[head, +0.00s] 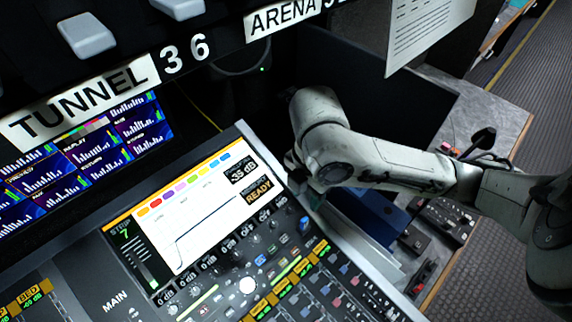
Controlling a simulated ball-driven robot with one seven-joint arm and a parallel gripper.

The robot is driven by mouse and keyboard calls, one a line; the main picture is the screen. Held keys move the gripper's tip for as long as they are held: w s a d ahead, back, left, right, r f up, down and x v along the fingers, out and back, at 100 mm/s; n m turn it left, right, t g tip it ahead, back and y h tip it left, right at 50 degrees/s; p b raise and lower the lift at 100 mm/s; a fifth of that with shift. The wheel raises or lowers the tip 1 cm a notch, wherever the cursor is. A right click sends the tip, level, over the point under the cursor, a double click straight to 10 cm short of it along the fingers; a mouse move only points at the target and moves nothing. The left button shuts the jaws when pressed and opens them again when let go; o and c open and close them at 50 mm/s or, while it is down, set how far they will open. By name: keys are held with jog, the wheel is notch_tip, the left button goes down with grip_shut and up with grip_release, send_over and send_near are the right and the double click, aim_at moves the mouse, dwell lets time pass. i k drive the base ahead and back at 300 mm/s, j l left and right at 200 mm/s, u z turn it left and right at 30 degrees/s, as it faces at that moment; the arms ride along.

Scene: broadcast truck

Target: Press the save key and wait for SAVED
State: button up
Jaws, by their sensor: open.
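The mixing console's lit screen (190,215) shows a curve under coloured tabs. An amber READY field (259,191) and a "-35 dB" field (242,170) are at its upper right; SAVED does not show. I cannot make out a key labelled save. Below the screen are knobs and small keys, with a blue key (304,223) at the right end and a bright white round control (249,286) lower down. My gripper (295,168) is at the console's right edge, beside the screen's upper right corner. It is open; its fingers are mostly hidden by my wrist.
A monitor (85,160) labelled TUNNEL stands at upper left. A hanging paper sheet (425,28) is at upper right. Right of the console, a grey desk (497,108) holds dark devices and a gooseneck item (484,139). A dark panel (365,90) stands behind my arm.

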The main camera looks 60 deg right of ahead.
aim_at(273, 248)
jog(key=k, duration=1)
